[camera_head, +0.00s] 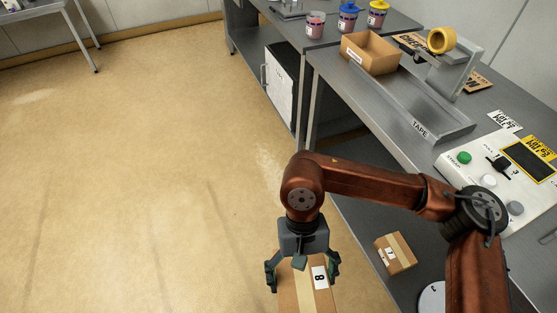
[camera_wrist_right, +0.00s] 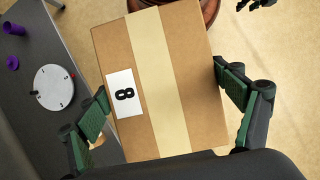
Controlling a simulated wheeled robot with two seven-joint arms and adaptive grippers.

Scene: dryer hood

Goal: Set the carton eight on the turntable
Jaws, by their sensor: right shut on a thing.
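Carton eight (camera_head: 303,288) is a brown box with a pale tape strip and a white label with an 8. My right gripper (camera_head: 302,270) is shut on it, a finger on either side, and holds it over the floor beside the bench. The carton fills the middle of the right wrist view (camera_wrist_right: 160,80). The turntable is a white disc, partly cut off at the bottom of the head view (camera_head: 432,297), and it shows whole at the left of the wrist view (camera_wrist_right: 53,87). What seems to be my left gripper (camera_wrist_right: 258,4) barely shows at the wrist view's top edge.
Another labelled carton (camera_head: 396,253) sits on the grey bench near the turntable. A control panel (camera_head: 500,175) with buttons, a tape tray (camera_head: 430,125), an open box (camera_head: 370,52) and several jars stand farther along. The floor (camera_head: 130,180) at left is clear.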

